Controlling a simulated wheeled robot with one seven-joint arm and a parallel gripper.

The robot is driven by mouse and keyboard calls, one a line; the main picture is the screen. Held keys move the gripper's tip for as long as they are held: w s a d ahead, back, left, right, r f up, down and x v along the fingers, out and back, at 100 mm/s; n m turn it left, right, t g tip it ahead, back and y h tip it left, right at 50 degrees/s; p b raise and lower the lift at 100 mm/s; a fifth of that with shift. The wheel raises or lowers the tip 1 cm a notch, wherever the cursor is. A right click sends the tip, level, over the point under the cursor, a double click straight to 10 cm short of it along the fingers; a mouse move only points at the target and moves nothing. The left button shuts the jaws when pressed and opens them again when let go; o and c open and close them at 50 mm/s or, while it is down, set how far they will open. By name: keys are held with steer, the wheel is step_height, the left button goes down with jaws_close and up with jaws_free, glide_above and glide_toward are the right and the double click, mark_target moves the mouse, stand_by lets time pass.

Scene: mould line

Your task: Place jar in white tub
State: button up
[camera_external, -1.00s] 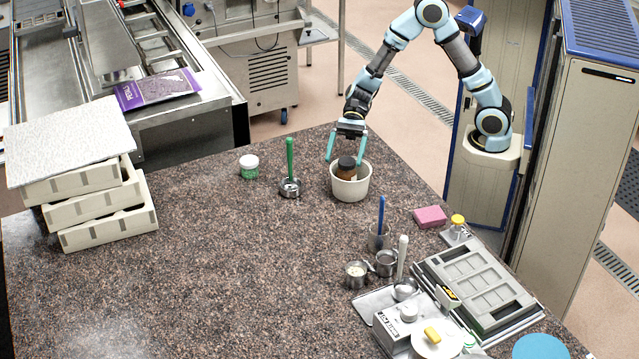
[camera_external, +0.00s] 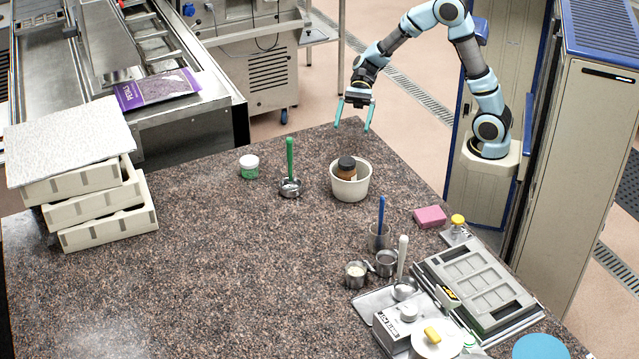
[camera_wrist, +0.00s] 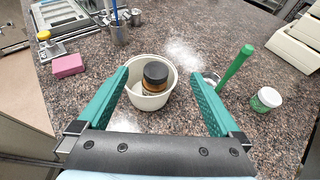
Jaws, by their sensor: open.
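The brown jar with a dark lid (camera_external: 346,168) stands inside the white tub (camera_external: 351,190) near the far edge of the speckled counter. In the wrist view the jar (camera_wrist: 156,77) looks upright or slightly tilted inside the tub (camera_wrist: 152,102), with its lid near rim height. My gripper (camera_external: 354,127) is open and empty, above and apart from the tub. In the wrist view its two green fingers (camera_wrist: 160,92) spread on either side of the tub, with nothing between them held.
A green-handled ladle (camera_external: 290,170) and a green-white jar (camera_external: 249,166) stand left of the tub. A pink block (camera_external: 430,217), metal cups (camera_external: 356,274) and a scale lie to the right and front. Stacked cream trays (camera_external: 100,222) are far left. The counter's middle is clear.

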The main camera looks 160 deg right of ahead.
steer(key=w+a+f+n+g+y, duration=0.1)
steer(key=w+a+f+n+g, duration=0.2)
steer(key=a, duration=0.4)
steer(key=w+a+f+n+g+y, duration=0.1)
steer(key=w+a+f+n+g, duration=0.2)
steer(key=a+n, duration=0.3)
steer(key=w+a+f+n+g+y, duration=0.2)
steer(key=w+a+f+n+g, duration=0.1)
steer(key=a, duration=0.5)
steer(key=shift+w+a+f+n, duration=0.2)
steer(key=shift+w+a+n, duration=0.1)
steer(key=shift+n, duration=0.6)
steer(key=a+n+g, duration=0.1)
steer(key=a+n, duration=0.1)
steer(key=a+f+n+g+h, duration=0.1)
steer(key=a+n, duration=0.2)
steer(key=a+f+n+g+h, duration=0.1)
steer(key=a+n, duration=0.1)
steer(key=n, duration=0.1)
steer(key=shift+a+f, duration=0.25)
steer(key=shift+a, duration=0.05)
steer(key=w+a+n+h, duration=0.1)
steer(key=a+n+h, duration=0.2)
steer(key=a+n, duration=0.6)
steer(key=shift+f+n, duration=0.4)
steer(key=shift+n, duration=1.3)
